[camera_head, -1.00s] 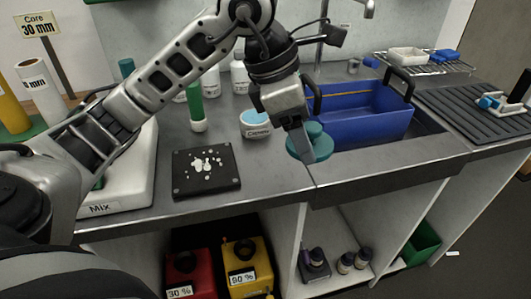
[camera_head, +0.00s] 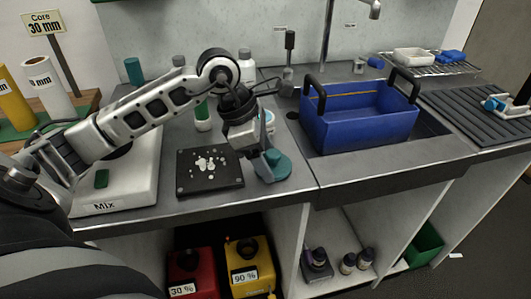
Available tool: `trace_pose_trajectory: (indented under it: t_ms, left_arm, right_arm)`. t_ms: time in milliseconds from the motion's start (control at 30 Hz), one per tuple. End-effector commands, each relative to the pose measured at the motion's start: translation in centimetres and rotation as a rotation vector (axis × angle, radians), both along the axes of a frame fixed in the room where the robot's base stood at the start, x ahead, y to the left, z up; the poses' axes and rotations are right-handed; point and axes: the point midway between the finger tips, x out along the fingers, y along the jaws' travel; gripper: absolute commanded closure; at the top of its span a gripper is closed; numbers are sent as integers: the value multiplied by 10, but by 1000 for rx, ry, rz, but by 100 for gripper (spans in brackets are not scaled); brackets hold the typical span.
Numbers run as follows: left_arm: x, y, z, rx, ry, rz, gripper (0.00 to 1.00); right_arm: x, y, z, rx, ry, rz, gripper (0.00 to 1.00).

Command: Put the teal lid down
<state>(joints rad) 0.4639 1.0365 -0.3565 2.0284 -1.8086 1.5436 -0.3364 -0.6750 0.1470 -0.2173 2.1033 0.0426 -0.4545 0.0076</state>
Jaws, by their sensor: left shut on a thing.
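The teal lid (camera_head: 281,170) is a round disc with a raised knob, low at the grey counter between the black board and the sink. My left gripper (camera_head: 268,158) reaches down over it and is shut on its knob. I cannot tell whether the lid's underside touches the counter. A white tub with a pale blue top (camera_head: 269,119) is partly hidden behind my left gripper. My right gripper is not in view.
A black board (camera_head: 226,184) with white pieces lies left of the lid. A blue crate (camera_head: 360,122) with black handles stands in the sink at right. A white Mix device (camera_head: 125,190) stands at left. The counter's front edge is close to the lid.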

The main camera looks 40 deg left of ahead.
Motion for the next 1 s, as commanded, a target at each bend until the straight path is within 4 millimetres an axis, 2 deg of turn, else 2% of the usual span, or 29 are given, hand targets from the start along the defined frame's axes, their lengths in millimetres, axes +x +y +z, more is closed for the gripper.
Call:
trace_pose_trajectory:
  t_ms: [233,267,333,600,733,867,1000]
  left_arm:
    - [0,0,-5,0,0,0,56]
    - [0,0,-4,0,0,0,32]
    - [0,0,-3,0,0,0,13]
    - [0,0,-2,0,0,0,13]
    - [0,1,4,1,-1,0,13]
    - [-4,8,23,3,-5,1,13]
    - [-11,18,53,3,-5,1,13]
  right_arm:
    - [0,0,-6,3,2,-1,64]
    - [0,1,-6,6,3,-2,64]
    - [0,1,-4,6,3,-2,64]
    - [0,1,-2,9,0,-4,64]
    - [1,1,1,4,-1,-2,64]
    - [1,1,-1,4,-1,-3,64]
    - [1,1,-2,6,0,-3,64]
